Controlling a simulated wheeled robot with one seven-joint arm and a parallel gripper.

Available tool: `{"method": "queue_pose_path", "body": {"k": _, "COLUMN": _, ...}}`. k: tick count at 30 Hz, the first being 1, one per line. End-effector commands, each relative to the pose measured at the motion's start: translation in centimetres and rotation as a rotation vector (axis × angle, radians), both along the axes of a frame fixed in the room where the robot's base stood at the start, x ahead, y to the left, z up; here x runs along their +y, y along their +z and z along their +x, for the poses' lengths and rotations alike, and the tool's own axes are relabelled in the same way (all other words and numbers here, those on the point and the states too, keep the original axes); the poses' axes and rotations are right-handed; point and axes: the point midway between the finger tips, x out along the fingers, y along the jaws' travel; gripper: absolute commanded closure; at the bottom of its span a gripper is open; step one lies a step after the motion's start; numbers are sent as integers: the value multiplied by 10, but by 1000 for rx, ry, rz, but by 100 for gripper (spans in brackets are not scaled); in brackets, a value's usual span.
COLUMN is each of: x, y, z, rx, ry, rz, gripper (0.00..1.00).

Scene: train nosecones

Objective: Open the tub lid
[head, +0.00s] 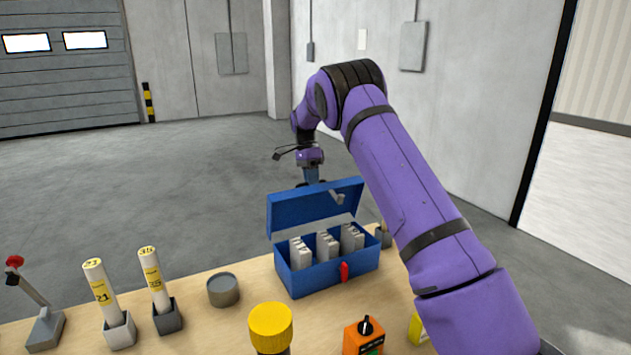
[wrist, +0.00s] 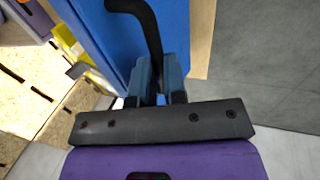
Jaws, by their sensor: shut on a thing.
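The blue tub (head: 300,281) stands on the wooden bench with its front to me. Its blue lid (head: 290,213) is raised and stands up along the back edge, leaving the inside showing. Several grey blocks (head: 326,246) stand in rows inside. My gripper (head: 311,175) is behind the lid's top edge, and its fingertips are partly hidden there. In the wrist view, the fingers (wrist: 157,75) are shut on a dark curved handle (wrist: 146,25) beside the lid's blue face (wrist: 110,45). A red latch (head: 344,271) is on the tub's front.
On the bench (head: 205,330) stand two labelled white tubes (head: 152,272), a round grey container (head: 223,290), a red-knobbed lever (head: 30,290), a yellow-capped post (head: 271,326) and an orange switch box (head: 364,338). Open floor (head: 150,190) lies behind the bench.

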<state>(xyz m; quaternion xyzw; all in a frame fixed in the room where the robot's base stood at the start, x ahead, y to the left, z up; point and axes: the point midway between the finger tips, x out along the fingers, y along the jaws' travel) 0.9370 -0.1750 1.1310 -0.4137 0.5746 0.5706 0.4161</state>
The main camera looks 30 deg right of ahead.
Motion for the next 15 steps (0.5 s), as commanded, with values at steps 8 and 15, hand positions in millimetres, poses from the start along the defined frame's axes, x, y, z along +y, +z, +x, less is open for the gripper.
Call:
{"method": "queue_pose_path", "body": {"k": 8, "x": 1, "y": -22, "z": 28, "rx": 13, "ry": 3, "rz": 4, "gripper": 100}}
{"method": "queue_pose_path", "body": {"k": 15, "x": 1, "y": -34, "z": 47, "rx": 13, "ry": 2, "rz": 5, "gripper": 100}}
